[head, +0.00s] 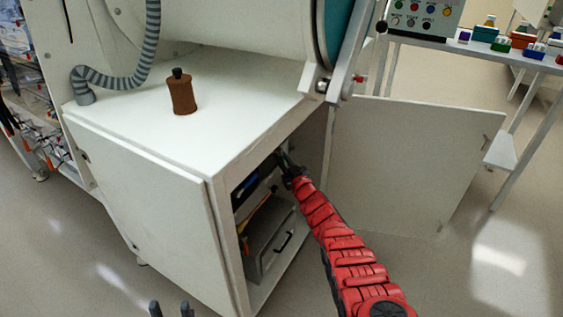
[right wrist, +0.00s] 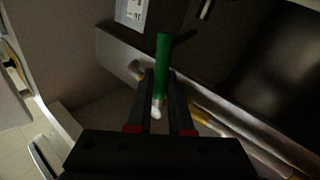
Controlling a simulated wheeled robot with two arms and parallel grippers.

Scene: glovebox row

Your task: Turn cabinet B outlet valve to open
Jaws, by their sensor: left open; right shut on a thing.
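A green handle (right wrist: 163,58) stands between my right fingers in the right wrist view; it looks like the valve's lever. A pale metal end (right wrist: 156,111) shows below it, close to a yellowish pipe (right wrist: 215,106). My right gripper (right wrist: 160,88) is shut on the green handle. In the head view my right gripper (head: 285,162) reaches into the open lower cabinet, and the handle is hidden there. My left gripper (head: 171,308) is open and empty at the bottom edge of the head view, below the cabinet. No valve position mark is readable.
The cabinet's left door (head: 150,205) and right door (head: 400,160) stand open around my right arm. A drawer-like grey box (head: 270,245) sits low inside. A brown bottle (head: 182,95) stands on the white top. A white label (right wrist: 132,12) shows inside, dim.

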